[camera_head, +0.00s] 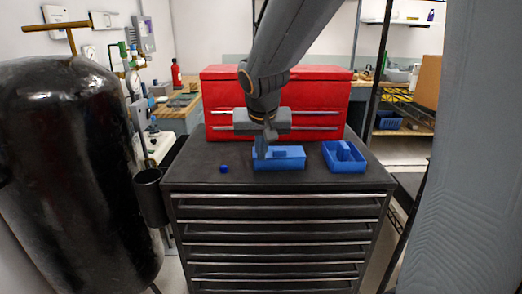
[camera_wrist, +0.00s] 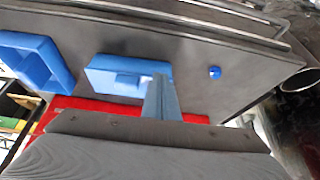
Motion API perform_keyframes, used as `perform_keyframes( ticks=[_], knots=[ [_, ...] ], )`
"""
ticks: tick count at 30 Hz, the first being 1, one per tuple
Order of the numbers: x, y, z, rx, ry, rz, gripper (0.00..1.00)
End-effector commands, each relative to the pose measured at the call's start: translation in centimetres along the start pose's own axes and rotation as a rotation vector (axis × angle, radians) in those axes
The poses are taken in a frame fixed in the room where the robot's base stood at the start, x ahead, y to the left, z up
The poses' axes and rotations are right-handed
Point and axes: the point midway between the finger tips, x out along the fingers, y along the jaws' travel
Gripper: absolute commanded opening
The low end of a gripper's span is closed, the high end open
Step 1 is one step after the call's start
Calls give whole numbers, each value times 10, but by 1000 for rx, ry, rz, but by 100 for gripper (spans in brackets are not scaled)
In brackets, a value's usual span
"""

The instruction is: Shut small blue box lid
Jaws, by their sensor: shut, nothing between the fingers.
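A blue box-like piece (camera_head: 290,163) lies on the dark cabinet top, near the middle. In the wrist view this piece (camera_wrist: 101,63) shows a flat blue face with a small raised block on it. A second blue box (camera_head: 345,167) stands to its right with its top open; it also shows at the left of the wrist view (camera_wrist: 36,42). My gripper (camera_head: 262,152) points down at the left end of the middle piece, partly covering it. Its fingers (camera_wrist: 160,84) are together and empty. I cannot tell whether they touch the piece.
A tiny blue object (camera_head: 224,169) lies left of the middle piece. A red tool chest (camera_head: 226,88) stands behind, on the black drawer cabinet (camera_head: 274,216). A black tank (camera_head: 70,170) stands at the left. The cabinet top's front strip is clear.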

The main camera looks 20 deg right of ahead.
Motion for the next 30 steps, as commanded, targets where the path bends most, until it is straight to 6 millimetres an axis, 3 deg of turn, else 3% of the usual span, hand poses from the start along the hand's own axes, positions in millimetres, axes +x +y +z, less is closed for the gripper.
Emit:
perform_keyframes(
  ticks=[20, 30],
  knots=[
    [2, -1, 3, -2, -2, -1, 0],
    [-7, -2, 9, -4, 0, -2, 0]
  ],
)
